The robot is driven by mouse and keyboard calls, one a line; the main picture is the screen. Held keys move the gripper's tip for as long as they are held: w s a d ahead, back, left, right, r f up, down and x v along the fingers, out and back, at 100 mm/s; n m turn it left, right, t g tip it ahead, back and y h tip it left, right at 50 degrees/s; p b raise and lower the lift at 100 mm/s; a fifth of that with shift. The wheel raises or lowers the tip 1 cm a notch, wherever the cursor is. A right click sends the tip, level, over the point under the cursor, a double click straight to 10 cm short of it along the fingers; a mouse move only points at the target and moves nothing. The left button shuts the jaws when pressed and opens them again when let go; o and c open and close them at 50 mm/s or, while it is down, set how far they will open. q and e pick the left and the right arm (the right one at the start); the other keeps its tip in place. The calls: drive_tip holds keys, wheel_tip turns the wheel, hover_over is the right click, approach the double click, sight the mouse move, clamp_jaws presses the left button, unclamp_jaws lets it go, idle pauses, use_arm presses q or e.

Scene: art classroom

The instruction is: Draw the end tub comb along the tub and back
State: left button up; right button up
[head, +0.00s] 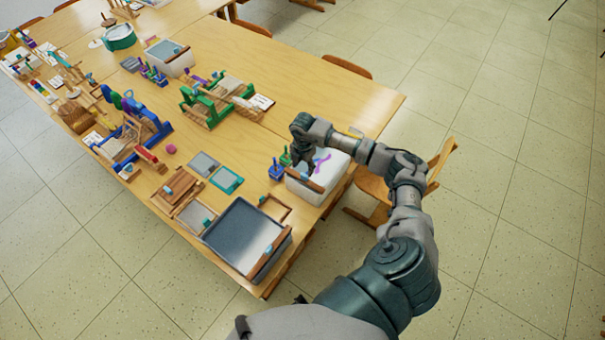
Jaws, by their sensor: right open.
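A pale tub (331,182) stands at the table's right end, with white contents. A brown bar (304,187), which looks like a comb, lies across its left end. A purple piece (321,162) lies on the white surface. My right gripper (304,166) points down over the left part of this tub, open and empty, close to the brown bar. I cannot tell whether it touches anything. A second tub (236,234), with a grey surface, stands at the near table corner with a similar brown bar (268,256) across its right end. My left gripper is not in view.
Blue and green holders (277,170) stand just left of the pale tub. Frames and trays (205,165) lie left of these, with wooden looms (214,102) behind. A chair (372,190) stands by the right table end. The table (330,95) is clear behind the pale tub.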

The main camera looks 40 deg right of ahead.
wheel_tip(320, 180, up, 6)
drive_tip(key=a, duration=0.2)
